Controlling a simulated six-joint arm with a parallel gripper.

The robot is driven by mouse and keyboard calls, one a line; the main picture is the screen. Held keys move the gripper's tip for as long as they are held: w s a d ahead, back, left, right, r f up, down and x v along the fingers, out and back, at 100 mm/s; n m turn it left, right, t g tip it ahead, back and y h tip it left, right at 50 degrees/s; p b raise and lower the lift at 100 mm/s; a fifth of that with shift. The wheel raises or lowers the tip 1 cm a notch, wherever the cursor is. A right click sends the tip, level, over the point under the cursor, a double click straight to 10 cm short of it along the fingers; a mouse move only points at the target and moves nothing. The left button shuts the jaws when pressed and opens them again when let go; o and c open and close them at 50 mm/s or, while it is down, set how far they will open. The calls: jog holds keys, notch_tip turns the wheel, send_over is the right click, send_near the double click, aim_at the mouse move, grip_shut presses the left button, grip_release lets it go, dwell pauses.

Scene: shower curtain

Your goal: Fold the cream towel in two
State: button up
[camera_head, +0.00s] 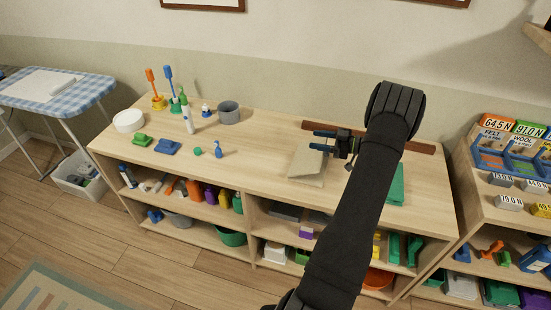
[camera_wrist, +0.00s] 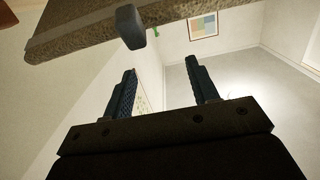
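The cream towel (camera_head: 306,168) lies on the light wooden shelf top, right of centre in the head view. It has a paler upper face and an edge showing at the front; I cannot tell how its layers lie. My gripper (camera_head: 321,140) is over the towel's back part, with its fingers pointing left. In the wrist view, my gripper (camera_wrist: 161,66) has its two dark fingers well apart with nothing between them. I cannot tell whether a finger touches the towel. My arm hides the area just right of the towel.
A brown rail (camera_head: 412,147) runs along the back of the shelf top (camera_head: 258,150). A green item (camera_head: 396,184) lies right of my arm. A grey pot (camera_head: 229,112), brushes and small bottles stand to the left. The shelf top between them and the towel is clear.

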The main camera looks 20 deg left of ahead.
jog(key=shift+o, duration=1)
notch_tip(320, 180, up, 8)
notch_tip(320, 180, down, 8)
jog(key=shift+r, duration=0.25)
jog(key=shift+a+f, duration=0.1)
jog(key=shift+a, duration=0.15)
jog(key=shift+a+r+h, duration=0.3)
jog(key=shift+a+h, duration=0.35)
jog(key=shift+a+r+h, duration=0.3)
jog(key=shift+a+h, duration=0.35)
